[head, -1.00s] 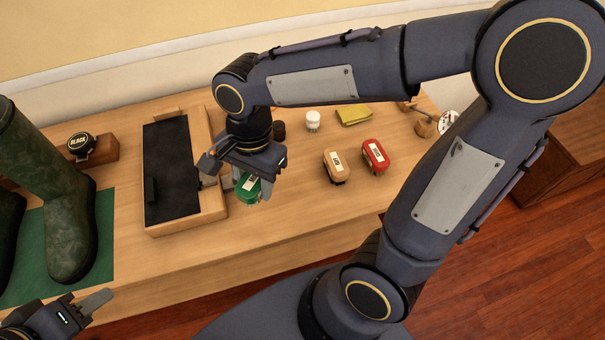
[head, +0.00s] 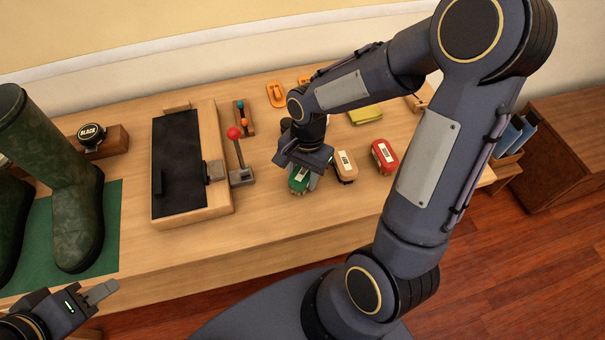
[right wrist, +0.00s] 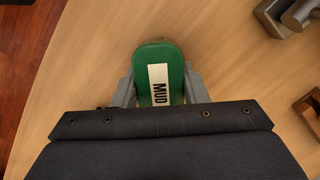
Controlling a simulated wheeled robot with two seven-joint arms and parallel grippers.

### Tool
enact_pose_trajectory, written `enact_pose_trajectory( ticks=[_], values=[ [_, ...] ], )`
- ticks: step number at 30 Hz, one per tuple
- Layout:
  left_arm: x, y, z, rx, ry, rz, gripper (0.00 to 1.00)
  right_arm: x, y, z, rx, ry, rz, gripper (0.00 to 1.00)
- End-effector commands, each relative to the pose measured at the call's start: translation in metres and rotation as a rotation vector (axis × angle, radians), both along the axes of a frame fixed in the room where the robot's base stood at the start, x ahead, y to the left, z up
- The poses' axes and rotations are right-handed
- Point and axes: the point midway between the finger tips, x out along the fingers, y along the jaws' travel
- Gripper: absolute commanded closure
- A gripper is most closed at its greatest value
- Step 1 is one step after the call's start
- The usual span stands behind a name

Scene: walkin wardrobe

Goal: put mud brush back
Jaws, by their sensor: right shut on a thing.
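The mud brush is green with a white label reading MUD. It shows in the head view (head: 299,180) and in the right wrist view (right wrist: 177,62). My right gripper (head: 306,172) is shut on it; in the right wrist view the gripper fingers (right wrist: 158,90) press on both its sides.
A wooden tray with a dark mat (head: 225,195) and a red-knobbed lever (head: 240,176) stand left of the right gripper. Green boots (head: 75,200) stand on a green mat (head: 112,225) at the left. A yellow cloth (head: 366,115) lies behind the brushes. The table front is clear.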

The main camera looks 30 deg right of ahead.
Motion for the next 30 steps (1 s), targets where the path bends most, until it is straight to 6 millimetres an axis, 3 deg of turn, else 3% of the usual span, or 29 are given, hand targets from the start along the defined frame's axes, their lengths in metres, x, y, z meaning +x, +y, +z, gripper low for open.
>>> enact_pose_trajectory(
  ticks=[11,12,17,30],
  values=[
    [0.0000,0.0000,-0.0045,0.000,0.000,0.000,0.64,0.0003,0.0001,-0.0050,0.000,-0.001,-0.001,1.00],
    [0.0000,0.0000,-0.0045,0.000,0.000,0.000,0.64,0.0003,0.0001,-0.0051,0.000,-0.001,-0.001,0.59],
    [0.0001,0.0000,-0.0035,0.000,0.000,0.000,0.64,-0.0006,0.0000,-0.0045,-0.001,0.002,-0.001,0.39],
    [0.0000,0.0000,-0.0027,0.000,0.000,0.000,0.64,-0.0034,-0.0011,-0.0048,-0.003,0.012,-0.002,0.39]
  ],
)
